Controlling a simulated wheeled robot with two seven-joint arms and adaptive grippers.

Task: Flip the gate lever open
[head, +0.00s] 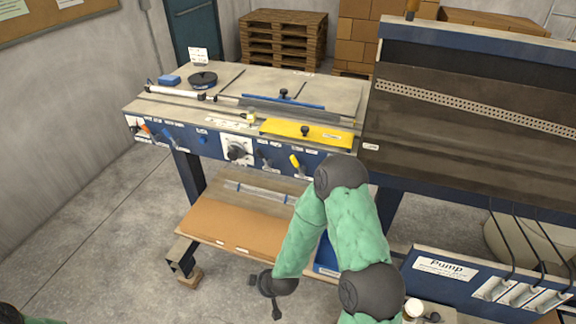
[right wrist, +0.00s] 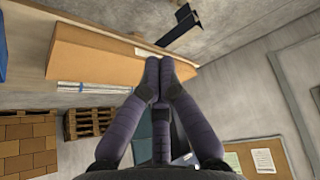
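The laminating table's blue front panel (head: 215,144) carries several small levers and knobs with white labels too small to read, so I cannot tell which one is the gate lever. A yellow-handled lever (head: 296,161) is at the right, a dark one (head: 265,158) beside it, and blue (head: 167,134) and orange (head: 147,129) ones at the left. My right gripper (head: 275,309) hangs low in front of the lower shelf, well below the panel. In the right wrist view its fingers (right wrist: 159,62) meet at the tips, empty. My left gripper is out of view.
The brown lower shelf (head: 232,232) lies between my right gripper and the panel. A yellow plate (head: 308,132) and a black disc (head: 202,79) rest on the tabletop (head: 225,78). A pump panel (head: 480,280) stands at lower right. The floor (head: 120,250) at left is clear.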

